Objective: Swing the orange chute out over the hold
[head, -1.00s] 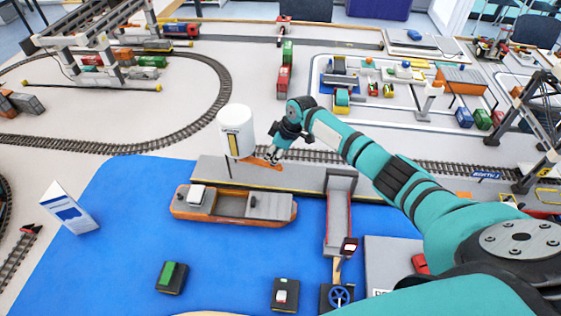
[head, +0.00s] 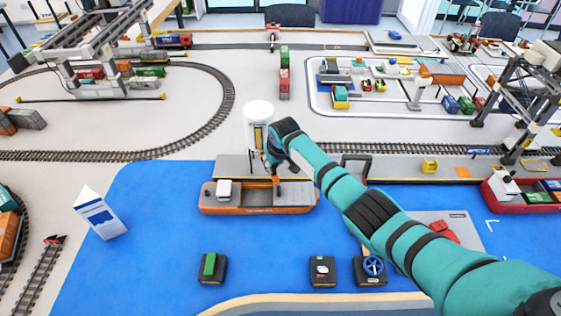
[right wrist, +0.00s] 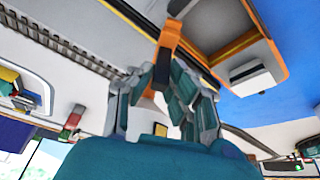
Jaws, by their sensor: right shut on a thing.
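The orange chute (head: 276,181) hangs from the white silo (head: 259,122) on the quay and points toward the ship (head: 258,208). Its outer end appears above the near edge of the open hold; the exact overlap is hard to tell. In the right wrist view the chute (right wrist: 168,42) runs from between my fingers toward the ship's orange-rimmed hold (right wrist: 208,24). My right gripper (head: 271,168) is shut on the chute, just below and right of the silo; it also shows in the right wrist view (right wrist: 168,80). My arm partly hides the chute. My left gripper is out of view.
The ship lies alongside the grey quay (head: 232,167), its white cabin (head: 223,189) at the left. Control boxes with a green switch (head: 211,266) and a blue wheel (head: 373,266) stand in front.

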